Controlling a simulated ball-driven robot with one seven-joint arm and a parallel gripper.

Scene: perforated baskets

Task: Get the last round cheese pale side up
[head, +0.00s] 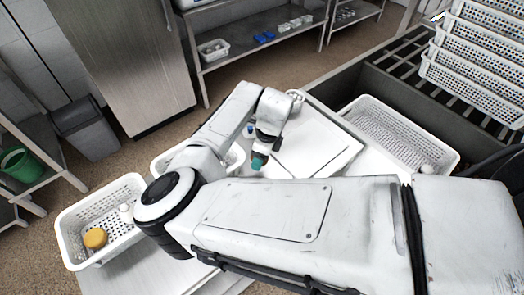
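A round yellow-orange piece (95,238), which looks like a cheese, lies in the white perforated basket (75,252) at the lower left. A small whitish item (125,212) is beside it in the same basket; it is too small to tell whether it is a cheese. My gripper (259,160) points down at the left edge of a white board (325,150), far from that basket. A teal piece shows at its tip; I cannot tell whether it is a fingertip or something held. The finger opening is not clear.
A second white basket (236,157) is partly hidden behind my arm. A small blue item (249,129) is near my gripper. An empty perforated basket (400,135) stands to the right, with stacked baskets (475,62) beyond. My arm hides much of the near worktop.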

